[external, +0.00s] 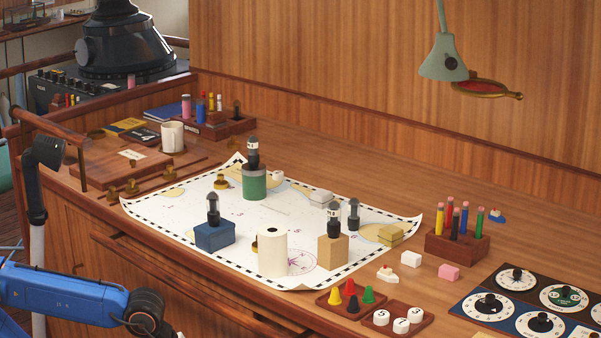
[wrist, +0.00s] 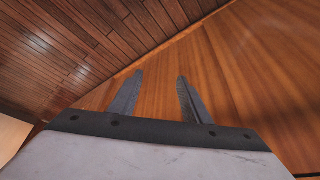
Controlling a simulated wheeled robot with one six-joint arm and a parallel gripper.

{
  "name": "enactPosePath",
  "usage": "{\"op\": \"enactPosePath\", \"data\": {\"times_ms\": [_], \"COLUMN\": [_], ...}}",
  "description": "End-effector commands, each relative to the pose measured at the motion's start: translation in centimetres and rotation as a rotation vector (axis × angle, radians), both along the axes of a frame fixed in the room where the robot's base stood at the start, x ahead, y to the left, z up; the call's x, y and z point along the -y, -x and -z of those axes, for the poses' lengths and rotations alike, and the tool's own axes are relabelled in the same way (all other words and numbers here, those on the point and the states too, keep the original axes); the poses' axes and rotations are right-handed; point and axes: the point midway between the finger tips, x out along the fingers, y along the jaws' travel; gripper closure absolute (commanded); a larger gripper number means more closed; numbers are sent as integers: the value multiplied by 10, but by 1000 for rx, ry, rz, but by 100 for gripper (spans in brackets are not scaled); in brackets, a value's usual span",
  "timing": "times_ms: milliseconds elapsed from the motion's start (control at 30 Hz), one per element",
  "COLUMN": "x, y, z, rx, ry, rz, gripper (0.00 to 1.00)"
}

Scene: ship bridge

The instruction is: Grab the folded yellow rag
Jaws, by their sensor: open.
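Wood panelling and floor planks lie beyond the fingers. The rag is not in the wrist view. In the external view my blue arm is at the lower left, far from the rag, and my fingers are out of the picture.
A white cylinder (external: 272,253) and blue block (external: 214,235) stand on the chart. A lamp (external: 443,58) hangs above.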

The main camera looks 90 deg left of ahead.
Motion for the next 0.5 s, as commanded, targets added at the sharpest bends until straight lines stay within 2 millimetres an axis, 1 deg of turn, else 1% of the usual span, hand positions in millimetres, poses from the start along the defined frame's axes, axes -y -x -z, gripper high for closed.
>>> {"op": "enactPosePath", "data": {"times_ms": [133,167,200,500], "x": [0,0,0,0], "y": [0,0,0,0], "z": [0,0,0,-2], "rx": [0,0,0,0], "ry": [0,0,0,0], "rz": [0,0,0,0], "gripper": [57,49,40,39]}}
